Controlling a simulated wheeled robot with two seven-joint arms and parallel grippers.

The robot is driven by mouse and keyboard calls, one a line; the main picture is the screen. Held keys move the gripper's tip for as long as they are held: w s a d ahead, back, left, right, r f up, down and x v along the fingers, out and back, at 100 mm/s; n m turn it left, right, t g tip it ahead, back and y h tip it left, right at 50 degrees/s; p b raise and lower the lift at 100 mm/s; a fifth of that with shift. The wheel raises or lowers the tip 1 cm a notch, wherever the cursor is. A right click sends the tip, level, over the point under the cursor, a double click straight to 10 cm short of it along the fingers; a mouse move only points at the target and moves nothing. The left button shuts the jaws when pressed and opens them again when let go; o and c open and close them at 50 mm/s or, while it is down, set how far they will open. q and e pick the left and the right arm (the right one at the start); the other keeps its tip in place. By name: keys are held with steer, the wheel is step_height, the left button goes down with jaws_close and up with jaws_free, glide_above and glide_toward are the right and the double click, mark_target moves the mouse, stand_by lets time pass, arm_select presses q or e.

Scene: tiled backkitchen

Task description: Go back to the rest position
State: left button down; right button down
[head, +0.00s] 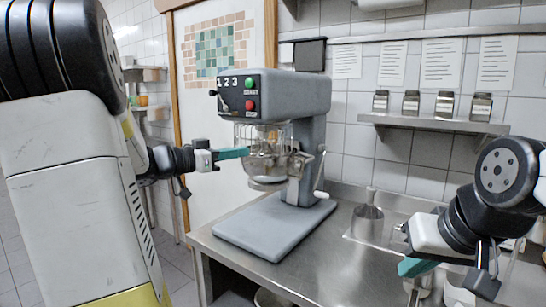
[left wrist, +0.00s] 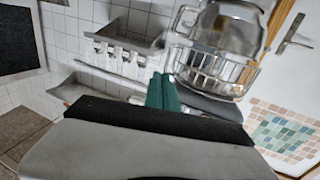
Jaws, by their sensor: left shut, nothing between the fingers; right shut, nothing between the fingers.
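My left gripper (head: 236,153) is shut and empty, with its teal fingers together, just left of the mixer's bowl and wire guard in the head view. It also shows in the left wrist view (left wrist: 162,90), fingers closed, with the bowl and guard beyond to the right. My right gripper (head: 408,268) is low at the right of the head view, its teal fingers over the steel counter.
The steel counter (head: 350,262) carries a metal funnel-like vessel (head: 367,222) right of the mixer. A wall shelf (head: 436,124) holds several jars. A white door (head: 228,120) with tiled panel stands behind left. A metal container (head: 420,288) is below my right gripper.

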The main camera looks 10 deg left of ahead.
arm_select(q)
steer(key=s+d+f+n+g+y, duration=0.1)
steer(key=s+d+f+g, duration=0.2)
steer(key=s+d, duration=0.25)
steer(key=s+d+f+g, duration=0.2)
steer(key=s+d+g, duration=0.25)
steer(key=d, duration=0.25)
steer(key=s+a+f+n+y, duration=0.1)
steer(key=s+f+n+y, duration=0.2)
steer(key=s, duration=0.3)
steer(key=s+a+f+n+y, duration=0.2)
steer(key=s+f+n+y, duration=0.1)
steer(key=s, duration=0.4)
steer(key=shift+f+y, duration=0.55)
steer(key=shift+y, duration=0.65)
